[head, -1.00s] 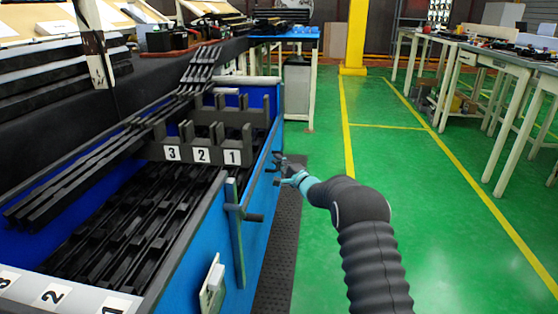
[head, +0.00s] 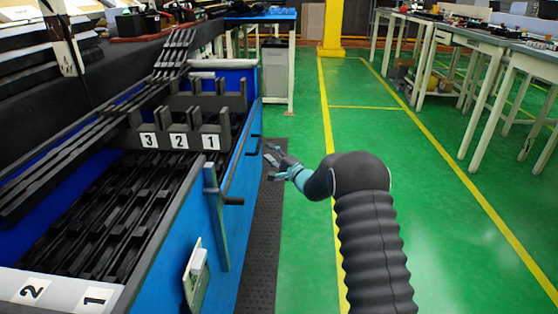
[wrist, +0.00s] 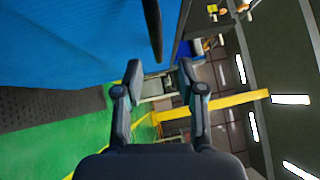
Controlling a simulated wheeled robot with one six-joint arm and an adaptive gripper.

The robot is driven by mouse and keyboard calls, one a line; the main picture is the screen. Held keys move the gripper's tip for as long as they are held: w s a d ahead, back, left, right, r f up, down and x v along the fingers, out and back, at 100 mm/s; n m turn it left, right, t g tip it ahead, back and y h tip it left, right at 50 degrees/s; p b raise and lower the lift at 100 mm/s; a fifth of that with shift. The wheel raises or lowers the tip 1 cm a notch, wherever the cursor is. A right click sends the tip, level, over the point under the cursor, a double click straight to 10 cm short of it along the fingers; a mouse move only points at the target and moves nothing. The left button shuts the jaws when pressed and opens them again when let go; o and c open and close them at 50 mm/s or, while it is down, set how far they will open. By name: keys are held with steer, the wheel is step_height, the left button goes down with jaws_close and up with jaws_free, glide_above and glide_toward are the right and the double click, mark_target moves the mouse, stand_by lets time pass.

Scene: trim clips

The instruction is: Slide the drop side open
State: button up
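The blue drop side (head: 232,160) is the long upright panel on the right of the bin, and it stands upright. A thin dark bar handle (head: 256,150) sticks out near its upper far part. My gripper (head: 269,163) is open and empty, just right of that bar and over the floor. In the wrist view the blue panel (wrist: 70,40) fills the upper left. The dark bar (wrist: 153,30) stands ahead of and between my spread fingers (wrist: 160,73), apart from them. Whether the bar lies at their depth is unclear.
A blue upright post (head: 216,220) with a dark peg (head: 232,201) and a pale plate (head: 197,275) stick out from the bin's side nearer me. A dark floor mat (head: 262,220) runs alongside. The green floor right of my arm is clear up to the tables (head: 500,55).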

steer(key=v, duration=0.4)
steer(key=shift+s+d, duration=0.25)
steer(key=shift+s, duration=0.05)
